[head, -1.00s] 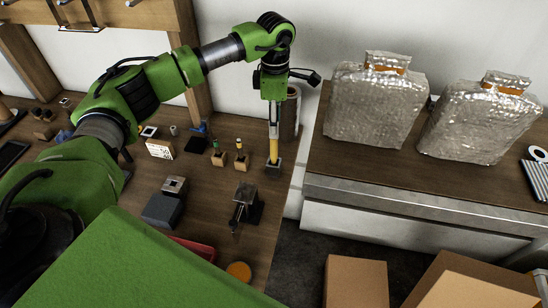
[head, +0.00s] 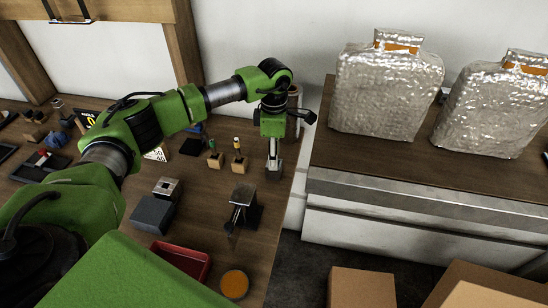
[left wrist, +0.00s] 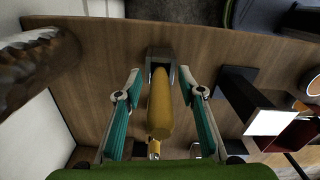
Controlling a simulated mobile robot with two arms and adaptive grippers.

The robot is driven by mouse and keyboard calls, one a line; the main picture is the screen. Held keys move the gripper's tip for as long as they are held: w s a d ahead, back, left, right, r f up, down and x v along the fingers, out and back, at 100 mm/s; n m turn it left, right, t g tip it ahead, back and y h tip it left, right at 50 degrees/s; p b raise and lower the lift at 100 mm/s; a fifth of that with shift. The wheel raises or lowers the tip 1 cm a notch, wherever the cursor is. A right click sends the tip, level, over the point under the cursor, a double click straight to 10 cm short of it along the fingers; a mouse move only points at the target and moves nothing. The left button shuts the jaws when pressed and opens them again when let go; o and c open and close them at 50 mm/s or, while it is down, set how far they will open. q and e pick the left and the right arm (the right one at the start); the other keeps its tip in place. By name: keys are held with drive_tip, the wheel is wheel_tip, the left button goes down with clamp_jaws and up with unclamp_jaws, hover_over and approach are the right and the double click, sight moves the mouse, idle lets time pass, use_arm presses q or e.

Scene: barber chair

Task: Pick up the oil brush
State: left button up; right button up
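The oil brush appears to be the tool with the thick yellow handle (left wrist: 161,105), upright in a small dark holder (left wrist: 160,58) near the bench's end. In the head view the holder (head: 274,173) shows under my left gripper (head: 274,148), which hides the handle. In the left wrist view my left gripper (left wrist: 162,100) is open, with one teal-padded finger on each side of the handle. Gaps show between the fingers and the handle. The brush's lower end is hidden in the holder. My right gripper is not in view.
Two small tools in wooden blocks (head: 238,162) stand left of the gripper. A metal stand (head: 241,205), a red tray (head: 180,262) and an orange-topped round container (head: 235,284) are nearer. A brown roll (head: 294,105) stands close behind. Foil-wrapped packages (head: 387,88) sit on the right counter.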

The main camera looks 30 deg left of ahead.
use_arm(q)
drive_tip(key=shift+r, duration=0.1)
clamp_jaws()
drive_tip(key=shift+r, duration=0.1)
wheel_tip(320, 180, up, 10)
drive_tip(key=shift+f+b, duration=0.1)
drive_tip(key=shift+b, duration=0.95)
